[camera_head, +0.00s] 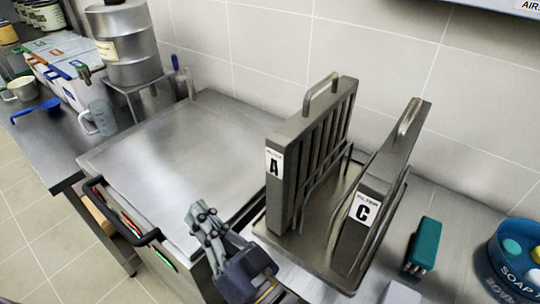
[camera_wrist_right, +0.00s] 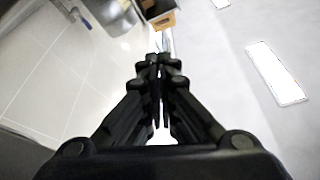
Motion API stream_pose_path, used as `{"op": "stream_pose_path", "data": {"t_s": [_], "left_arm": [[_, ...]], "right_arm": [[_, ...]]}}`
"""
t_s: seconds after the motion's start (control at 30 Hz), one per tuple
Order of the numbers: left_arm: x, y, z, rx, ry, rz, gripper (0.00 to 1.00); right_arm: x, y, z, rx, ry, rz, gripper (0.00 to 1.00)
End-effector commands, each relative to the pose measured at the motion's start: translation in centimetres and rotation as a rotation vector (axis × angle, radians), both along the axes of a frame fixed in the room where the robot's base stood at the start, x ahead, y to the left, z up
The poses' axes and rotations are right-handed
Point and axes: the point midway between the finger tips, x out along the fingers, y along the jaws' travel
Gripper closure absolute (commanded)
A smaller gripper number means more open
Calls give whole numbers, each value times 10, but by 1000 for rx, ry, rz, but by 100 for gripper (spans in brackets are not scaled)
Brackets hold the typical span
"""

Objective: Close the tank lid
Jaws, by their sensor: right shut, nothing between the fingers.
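The tank lid (camera_head: 185,145) is a broad, flat steel panel, lying about level over the tank in the head view. A black bar handle (camera_head: 125,222) shows at the front left edge. I cannot tell whether the lid sits fully flush all round. My right gripper (camera_head: 199,212) is in front of the lid's near right edge, its fingers together and empty. In the right wrist view the shut fingers (camera_wrist_right: 158,62) point away over a blurred scene, with nothing between them. Whether they touch the lid is unclear. My left gripper is not in view.
Filters A (camera_head: 310,150) and C (camera_head: 385,185) stand upright in a steel tray right of the lid. A teal brush (camera_head: 424,243) and blue soap tub (camera_head: 515,262) are further right. A steel drum (camera_head: 128,45), clear jug (camera_head: 100,117) and blue ladle (camera_head: 35,110) are at left.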

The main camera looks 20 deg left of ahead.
Motion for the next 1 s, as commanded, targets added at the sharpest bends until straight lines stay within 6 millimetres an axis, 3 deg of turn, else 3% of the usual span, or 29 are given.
{"op": "stream_pose_path", "data": {"t_s": [0.23,0.7,1.0], "left_arm": [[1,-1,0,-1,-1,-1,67],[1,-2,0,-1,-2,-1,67],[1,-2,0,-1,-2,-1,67]], "right_arm": [[-5,-10,-5,-3,1,0,100],[-43,-83,-31,-4,1,0,100],[-52,-101,-37,0,-1,0,100]]}}
